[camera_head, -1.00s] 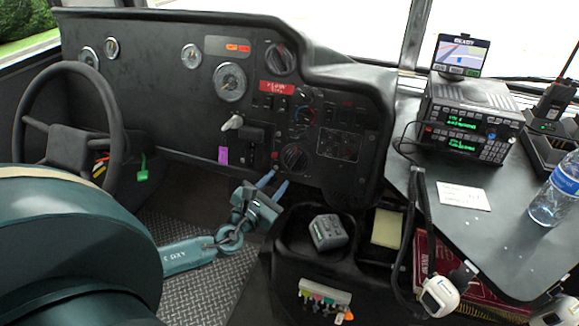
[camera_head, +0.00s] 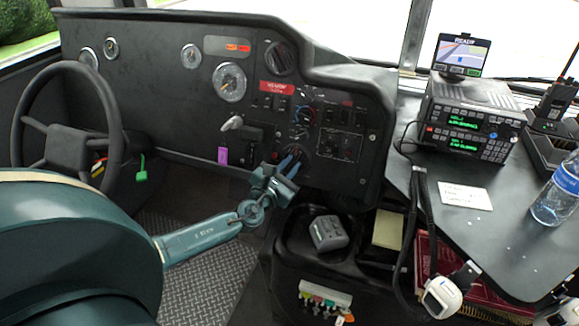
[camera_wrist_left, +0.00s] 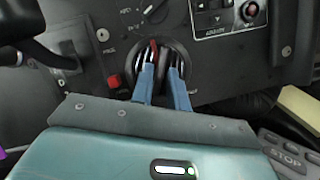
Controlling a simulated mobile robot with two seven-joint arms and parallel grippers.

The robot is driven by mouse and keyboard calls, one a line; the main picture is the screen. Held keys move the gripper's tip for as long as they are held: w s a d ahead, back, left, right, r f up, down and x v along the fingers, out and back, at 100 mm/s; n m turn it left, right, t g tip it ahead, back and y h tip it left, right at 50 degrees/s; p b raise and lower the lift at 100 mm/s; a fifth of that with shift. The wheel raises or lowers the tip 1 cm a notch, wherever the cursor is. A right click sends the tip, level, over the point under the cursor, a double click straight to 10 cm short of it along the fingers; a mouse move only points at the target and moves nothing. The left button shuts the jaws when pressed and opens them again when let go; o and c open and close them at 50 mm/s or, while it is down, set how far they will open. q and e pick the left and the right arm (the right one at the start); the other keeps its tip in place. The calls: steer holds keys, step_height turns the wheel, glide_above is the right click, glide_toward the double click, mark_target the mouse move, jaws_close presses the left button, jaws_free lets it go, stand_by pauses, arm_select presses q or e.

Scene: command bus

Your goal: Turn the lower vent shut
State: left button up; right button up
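The lower vent (camera_head: 303,147) is a round black dial-like fitting low on the dashboard, partly hidden by my left gripper. It also shows in the left wrist view (camera_wrist_left: 186,52), with a red mark near its middle. My left gripper (camera_head: 291,160) is at the vent's face. In the left wrist view its two blue fingers (camera_wrist_left: 161,75) are apart, with dark parts of the vent showing between them. The fingertips overlap the vent's lower part; I cannot tell whether they touch it. My right gripper is not in view.
An upper round vent (camera_head: 280,58) sits higher on the dashboard. A red button (camera_wrist_left: 114,81) lies just left of the lower vent. The steering wheel (camera_head: 22,120) is at the left. A console with a grey device (camera_head: 328,233) stands below right. A radio (camera_head: 470,115) sits on the right-hand shelf.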

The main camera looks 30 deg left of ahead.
arm_select(q)
jaws_close()
steer(key=shift+n, duration=0.3)
steer(key=shift+d+f+n+y+b, duration=0.1)
steer(key=shift+n+y+b, duration=0.3)
steer(key=shift+n+y, duration=0.5)
steer(key=n+y, duration=0.1)
steer(key=n, duration=0.2)
steer(key=n+y, duration=0.1)
steer(key=n, duration=0.2)
steer(key=shift+d+b, duration=0.2)
steer(key=shift+b, duration=0.1)
steer(key=n+g+y, duration=0.1)
steer(key=n, duration=0.3)
steer(key=shift+d+y, duration=0.1)
steer(key=shift+y, duration=0.3)
steer(key=shift+w+n+g+y, duration=0.1)
steer(key=shift+n+g+y, duration=0.45)
steer(key=shift+n, duration=0.95)
